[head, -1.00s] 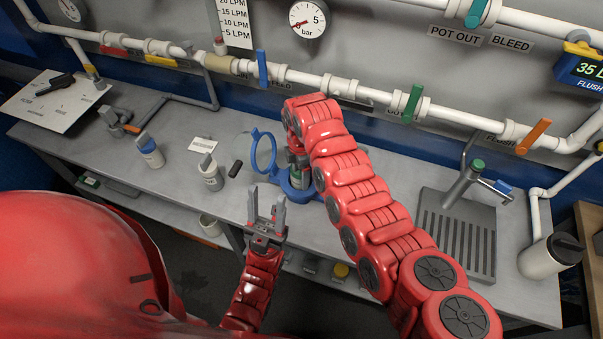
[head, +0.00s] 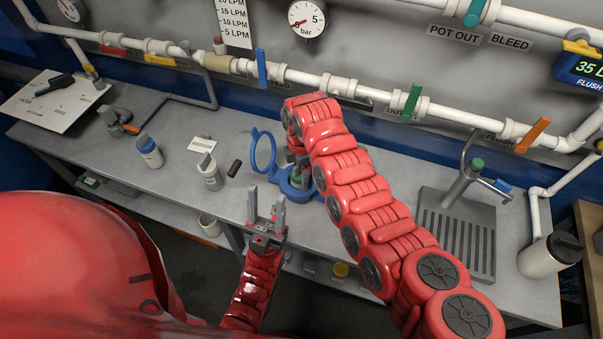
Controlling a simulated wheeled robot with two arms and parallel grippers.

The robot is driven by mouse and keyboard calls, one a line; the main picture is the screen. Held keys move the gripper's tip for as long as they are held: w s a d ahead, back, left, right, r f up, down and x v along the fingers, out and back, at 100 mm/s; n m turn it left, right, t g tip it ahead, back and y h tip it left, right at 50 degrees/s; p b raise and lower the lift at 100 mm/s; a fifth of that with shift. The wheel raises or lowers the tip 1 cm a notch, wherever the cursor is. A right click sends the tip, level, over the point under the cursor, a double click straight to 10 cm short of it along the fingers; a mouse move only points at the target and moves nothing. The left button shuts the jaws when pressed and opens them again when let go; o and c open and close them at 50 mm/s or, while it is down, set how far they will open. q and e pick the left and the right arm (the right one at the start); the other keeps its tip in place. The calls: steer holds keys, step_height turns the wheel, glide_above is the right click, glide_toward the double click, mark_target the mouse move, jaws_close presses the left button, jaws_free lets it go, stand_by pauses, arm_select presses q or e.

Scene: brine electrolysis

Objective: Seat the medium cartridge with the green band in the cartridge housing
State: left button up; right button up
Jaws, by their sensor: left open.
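The blue cartridge housing (head: 292,193) stands on the bench, with its round blue ring (head: 263,151) raised upright at its left. A cartridge with a green band (head: 298,181) is upright at the housing opening, partly hidden; I cannot tell how deep it sits. My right gripper (head: 297,162) points down from above at the cartridge, mostly hidden by its own red arm, so its jaw state does not show clearly. My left gripper (head: 266,208) is open and empty, fingers up, at the bench's front edge, in front of the housing and apart from it.
A sink with a tap (head: 458,195) is at right. Pipes with valve handles (head: 262,68) run along the back.

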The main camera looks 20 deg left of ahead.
steer(key=shift+f, duration=0.2)
steer(key=shift+c, duration=1.2)
steer(key=shift+r, duration=0.1)
steer(key=c, duration=0.7)
jaws_close()
steer(key=shift+w+a+r, duration=0.1)
steer(key=shift+w, duration=0.05)
steer(key=o, duration=1.5)
jaws_free()
steer(key=shift+o, duration=0.2)
steer(key=shift+r, duration=0.15)
